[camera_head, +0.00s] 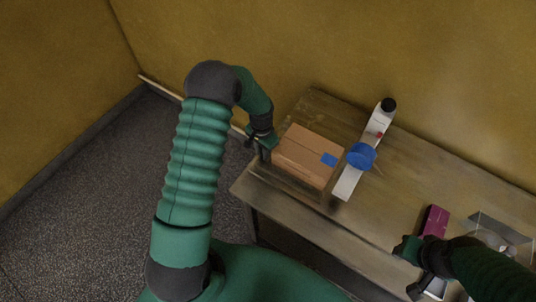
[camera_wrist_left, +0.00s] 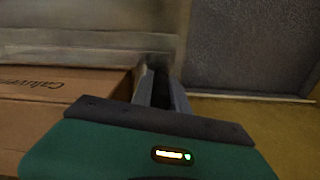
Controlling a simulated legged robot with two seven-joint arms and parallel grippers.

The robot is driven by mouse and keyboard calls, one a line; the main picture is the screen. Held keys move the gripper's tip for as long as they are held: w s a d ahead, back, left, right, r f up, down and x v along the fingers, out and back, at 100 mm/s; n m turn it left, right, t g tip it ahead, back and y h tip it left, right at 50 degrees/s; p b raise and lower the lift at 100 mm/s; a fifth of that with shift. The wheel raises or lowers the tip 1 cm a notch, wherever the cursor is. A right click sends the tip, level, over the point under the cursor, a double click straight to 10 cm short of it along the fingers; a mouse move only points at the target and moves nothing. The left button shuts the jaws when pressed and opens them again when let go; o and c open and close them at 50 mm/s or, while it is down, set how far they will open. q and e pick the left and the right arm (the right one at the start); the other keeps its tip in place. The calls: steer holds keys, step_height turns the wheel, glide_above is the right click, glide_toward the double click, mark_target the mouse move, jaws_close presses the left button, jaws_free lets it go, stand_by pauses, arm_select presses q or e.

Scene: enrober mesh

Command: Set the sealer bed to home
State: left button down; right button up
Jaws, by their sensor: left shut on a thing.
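A closed brown cardboard box (camera_head: 303,158) with a blue patch lies on the left part of the table. Its printed side also shows in the left wrist view (camera_wrist_left: 60,86). My left gripper (camera_head: 264,143) is at the box's left end, close beside it. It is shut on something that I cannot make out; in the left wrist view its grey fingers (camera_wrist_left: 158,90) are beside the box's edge. I cannot tell which part is the sealer bed. My right gripper (camera_head: 417,268) is at the table's front edge.
The wooden table (camera_head: 400,193) runs along the yellow wall. A magenta box (camera_head: 434,221) and a clear and grey item (camera_head: 495,236) are at its right, near my right arm. The table's middle is bare. Dark floor is open at the left.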

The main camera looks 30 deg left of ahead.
arm_select(q)
steer(key=shift+a+r, duration=0.1)
steer(key=shift+a, duration=0.05)
steer(key=c, duration=1.6)
jaws_free()
steer(key=shift+a, duration=0.1)
steer(key=shift+o, duration=0.2)
steer(key=shift+a, duration=0.1)
